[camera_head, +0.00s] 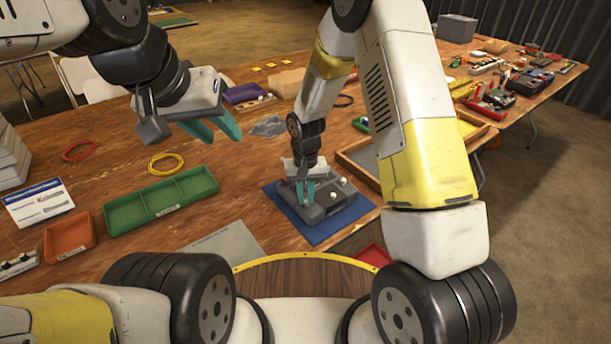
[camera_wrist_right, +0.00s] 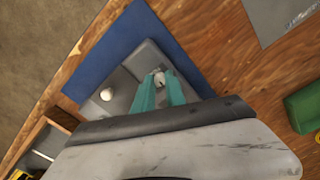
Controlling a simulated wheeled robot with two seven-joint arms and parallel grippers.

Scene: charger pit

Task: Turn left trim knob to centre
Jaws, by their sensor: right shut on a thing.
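A grey control box (camera_head: 325,212) sits on a blue mat (camera_head: 345,222); the box also shows in the right wrist view (camera_wrist_right: 112,80). My right gripper (camera_head: 305,203) points down over the box's left part. In the right wrist view its teal fingers (camera_wrist_right: 160,84) are shut on a small pale knob (camera_wrist_right: 158,76). The knob's pointer direction is hidden or too small to tell. A white knob (camera_wrist_right: 106,94) stands free beside the fingers on the same box. My left gripper (camera_head: 214,132) is open and empty, raised above the table, well left of the box.
A green tray (camera_head: 160,198), an orange tray (camera_head: 68,238) and a yellow cable ring (camera_head: 166,163) lie on the left of the wooden table. A wooden-rimmed tray (camera_head: 352,165) stands close behind the box. A grey plate (camera_head: 225,243) lies left of the mat.

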